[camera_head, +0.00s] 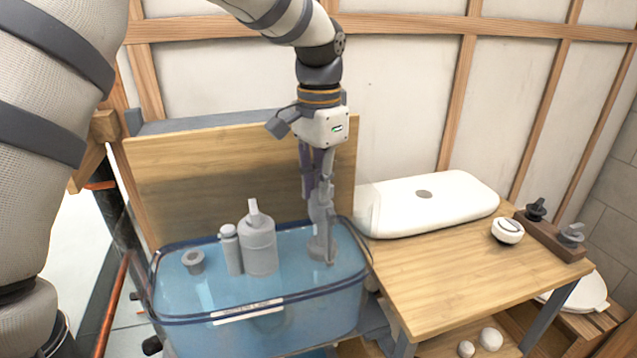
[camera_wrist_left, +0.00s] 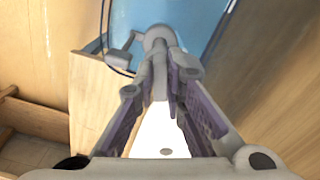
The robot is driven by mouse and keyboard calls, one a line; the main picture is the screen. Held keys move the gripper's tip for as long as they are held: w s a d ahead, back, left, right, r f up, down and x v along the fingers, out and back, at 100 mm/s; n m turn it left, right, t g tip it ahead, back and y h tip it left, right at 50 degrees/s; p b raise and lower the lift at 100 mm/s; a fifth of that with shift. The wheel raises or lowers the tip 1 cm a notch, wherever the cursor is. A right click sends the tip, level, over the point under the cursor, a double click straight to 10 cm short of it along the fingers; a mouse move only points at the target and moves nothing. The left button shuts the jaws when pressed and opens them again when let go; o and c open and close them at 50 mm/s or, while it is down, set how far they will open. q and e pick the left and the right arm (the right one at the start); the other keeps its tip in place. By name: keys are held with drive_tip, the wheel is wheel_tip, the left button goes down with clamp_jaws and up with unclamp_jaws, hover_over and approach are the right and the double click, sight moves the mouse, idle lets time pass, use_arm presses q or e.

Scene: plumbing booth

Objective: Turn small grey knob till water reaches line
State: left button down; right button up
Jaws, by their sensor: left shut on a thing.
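A clear tank (camera_head: 345,300) with a dark blue rim holds blue water on the left of the table area. A white strip (camera_head: 248,313) lies along its front wall, near the water's level; I cannot tell their exact gap. My left gripper (camera_head: 322,190) points down over the tank's right end. It is shut on the small grey knob, part of a grey fitting (camera_head: 322,248) standing in the tank. In the left wrist view the fingers (camera_wrist_left: 160,85) close together near the fitting's round grey part (camera_wrist_left: 158,38). The fingers hide most of the knob. My right gripper is out of view.
A grey bottle (camera_head: 259,245), a slimmer cylinder (camera_head: 231,250) and a small cup-like part (camera_head: 193,262) are at the tank's left and middle. A white cistern lid (camera_head: 430,205) lies on the wooden table (camera_head: 450,270). A wooden board (camera_head: 210,190) stands behind the tank.

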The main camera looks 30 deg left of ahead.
use_arm(q)
drive_tip(key=c, duration=1.9)
unclamp_jaws()
drive_tip(key=shift+c, duration=0.2)
wheel_tip(320, 180, up, 12)
